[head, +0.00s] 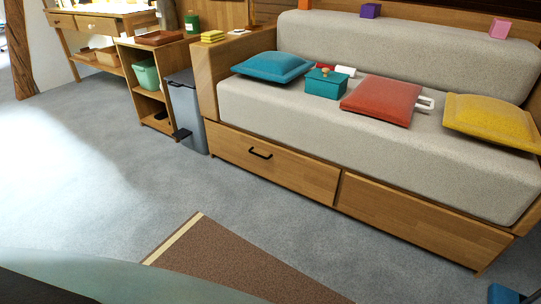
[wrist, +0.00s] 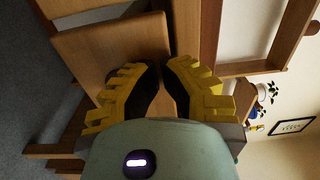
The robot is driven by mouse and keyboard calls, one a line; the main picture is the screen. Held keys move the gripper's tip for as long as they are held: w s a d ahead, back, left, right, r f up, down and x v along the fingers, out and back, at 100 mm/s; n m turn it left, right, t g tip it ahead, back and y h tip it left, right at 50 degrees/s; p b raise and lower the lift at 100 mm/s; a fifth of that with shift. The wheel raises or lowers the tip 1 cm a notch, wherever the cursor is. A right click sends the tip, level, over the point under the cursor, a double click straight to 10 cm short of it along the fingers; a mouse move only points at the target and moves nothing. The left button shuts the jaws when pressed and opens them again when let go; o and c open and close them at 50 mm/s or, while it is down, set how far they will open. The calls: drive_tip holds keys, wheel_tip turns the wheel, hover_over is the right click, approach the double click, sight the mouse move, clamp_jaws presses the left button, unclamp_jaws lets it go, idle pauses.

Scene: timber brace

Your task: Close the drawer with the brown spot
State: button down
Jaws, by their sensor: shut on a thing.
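In the wrist view my gripper (wrist: 161,78), with yellow and black fingers, is shut at the edge of a wooden panel (wrist: 108,50). The part held between the fingers is mostly hidden; it looks like a wooden part of this furniture. In the head view a wooden desk at the back left has drawer fronts (head: 104,26) with small knobs. The sofa base has a drawer with a black handle (head: 260,153) and a plain wooden front (head: 420,222) beside it. I cannot make out a brown spot on any front. My gripper is not in the head view.
A grey bin (head: 187,115) and a small shelf with a green basket (head: 146,75) stand left of the sofa. Cushions and a teal box (head: 326,84) lie on the seat. A brown mat (head: 225,265) lies on the carpet; the floor at left is clear.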

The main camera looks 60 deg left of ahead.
drive_tip(key=shift+w+d+f, duration=0.15)
drive_tip(key=shift+w+d, duration=0.2)
drive_tip(key=shift+d, duration=0.15)
idle(0.3)
drive_tip(key=p+v, duration=0.4)
drive_tip(key=v, duration=1)
drive_tip(key=shift+p, duration=0.4)
